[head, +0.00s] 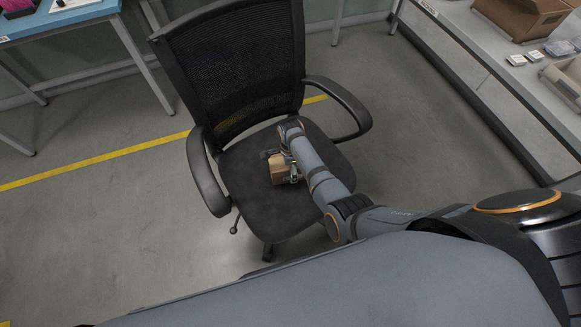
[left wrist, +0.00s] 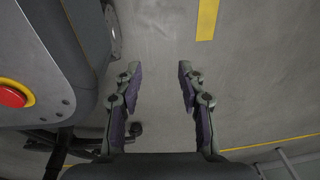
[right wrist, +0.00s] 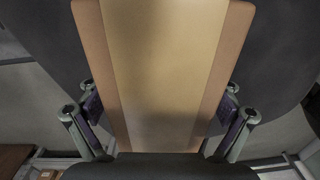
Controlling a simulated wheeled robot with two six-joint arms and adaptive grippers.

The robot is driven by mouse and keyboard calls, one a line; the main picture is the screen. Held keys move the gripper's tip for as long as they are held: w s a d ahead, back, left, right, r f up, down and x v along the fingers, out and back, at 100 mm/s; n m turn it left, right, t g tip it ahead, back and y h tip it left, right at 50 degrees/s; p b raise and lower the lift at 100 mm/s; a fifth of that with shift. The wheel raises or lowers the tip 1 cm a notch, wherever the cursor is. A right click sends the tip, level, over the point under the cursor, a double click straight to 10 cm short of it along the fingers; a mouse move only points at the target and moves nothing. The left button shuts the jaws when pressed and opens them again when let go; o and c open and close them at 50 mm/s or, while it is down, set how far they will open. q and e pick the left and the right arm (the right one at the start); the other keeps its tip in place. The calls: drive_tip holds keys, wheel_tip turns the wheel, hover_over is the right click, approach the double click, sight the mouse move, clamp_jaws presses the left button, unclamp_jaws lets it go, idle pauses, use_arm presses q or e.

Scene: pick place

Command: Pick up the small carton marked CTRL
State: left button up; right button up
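A small brown carton (head: 279,172) is at the chair seat in the head view, partly covered by my right gripper (head: 290,165). In the right wrist view the carton (right wrist: 163,70) fills the middle, with a broad tan tape band along its face. No marking is legible. My right gripper (right wrist: 160,115) has one finger at each side of the carton, and both pads appear to touch it. Whether the carton rests on the seat or is just above it cannot be told. My left gripper (left wrist: 158,85) is open and empty above bare floor in the left wrist view.
The black office chair (head: 262,205) has armrests on both sides and a tall mesh back (head: 235,65) behind the carton. A blue table (head: 70,22) stands at back left. A grey bench (head: 500,65) with an open cardboard box (head: 520,18) is at right. Floor at left is clear.

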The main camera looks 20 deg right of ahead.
drive_tip(key=c, duration=1.4)
